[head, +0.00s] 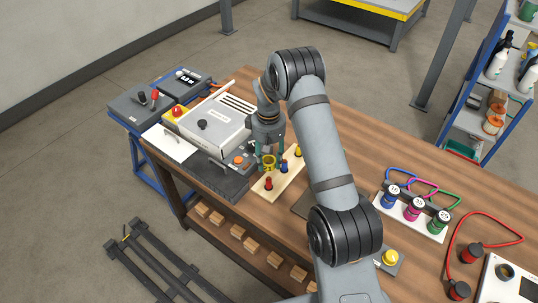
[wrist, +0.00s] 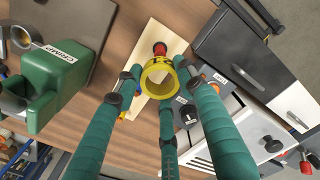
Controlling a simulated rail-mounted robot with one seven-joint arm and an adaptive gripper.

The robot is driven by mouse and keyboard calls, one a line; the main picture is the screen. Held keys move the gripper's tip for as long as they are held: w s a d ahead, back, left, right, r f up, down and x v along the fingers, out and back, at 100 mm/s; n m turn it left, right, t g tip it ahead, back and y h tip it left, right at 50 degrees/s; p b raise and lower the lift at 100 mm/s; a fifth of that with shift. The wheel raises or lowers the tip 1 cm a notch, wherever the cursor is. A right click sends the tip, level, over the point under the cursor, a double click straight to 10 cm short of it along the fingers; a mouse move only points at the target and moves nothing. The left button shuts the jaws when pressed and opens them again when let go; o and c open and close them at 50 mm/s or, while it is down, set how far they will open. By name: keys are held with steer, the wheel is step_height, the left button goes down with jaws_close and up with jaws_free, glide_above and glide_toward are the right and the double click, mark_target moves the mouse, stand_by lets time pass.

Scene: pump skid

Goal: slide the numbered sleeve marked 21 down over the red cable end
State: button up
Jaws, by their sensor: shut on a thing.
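My gripper (head: 268,158) is shut on a yellow ring-shaped sleeve (head: 268,163), which also shows between the fingers in the wrist view (wrist: 160,66). Dark marks show on the sleeve, but I cannot read the number clearly. The red cable end (head: 268,184) stands upright on a pale wooden board (head: 264,193). In the wrist view the red end (wrist: 160,48) shows just beyond the ring's upper edge, so the sleeve looks beside it, not around it. In the head view the sleeve is above and behind the red end.
Blue (head: 284,167) and yellow (head: 298,151) cable ends stand on the same board. A white and grey control box (head: 215,125) is close on the left. A white tray (head: 432,233) with several numbered spools is on the right. A green crimp tool (wrist: 55,80) shows in the wrist view.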

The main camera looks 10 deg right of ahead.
mark_target(269, 179)
steer(key=shift+f+b, duration=1.95)
steer(key=shift+f, duration=1.2)
steer(key=shift+s, duration=0.15)
steer(key=shift+f+b, duration=0.15)
steer(key=shift+b, duration=0.2)
steer(key=shift+f+b, duration=2)
steer(key=shift+f, duration=0.25)
steer(key=o, duration=1)
